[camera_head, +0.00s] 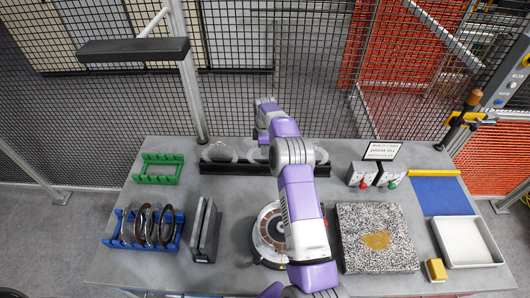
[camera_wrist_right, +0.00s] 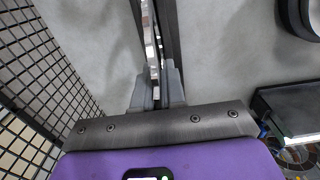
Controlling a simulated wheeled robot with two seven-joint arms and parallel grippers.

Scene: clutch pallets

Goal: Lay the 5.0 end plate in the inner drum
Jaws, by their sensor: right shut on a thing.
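In the right wrist view, my right gripper (camera_wrist_right: 157,92) is shut on a thin plate (camera_wrist_right: 152,45). I see the plate edge-on, with pale segments along its rim, and no thickness mark can be read. In the head view my right arm reaches up the middle to the back of the table; I cannot make out its fingertips or the held plate there. The round drum assembly (camera_head: 262,241), with brown segments around its ring, stands at the front middle. My arm covers its right side and most of its opening. My left gripper is not in view.
A black rack (camera_head: 228,168) with pale plates stands at the back. To the left are a green rack (camera_head: 158,179), a blue rack (camera_head: 172,246) of rings and grey upright slabs (camera_head: 205,232). Right are a speckled slab (camera_head: 360,256), yellow block (camera_head: 436,270) and white tray (camera_head: 465,242).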

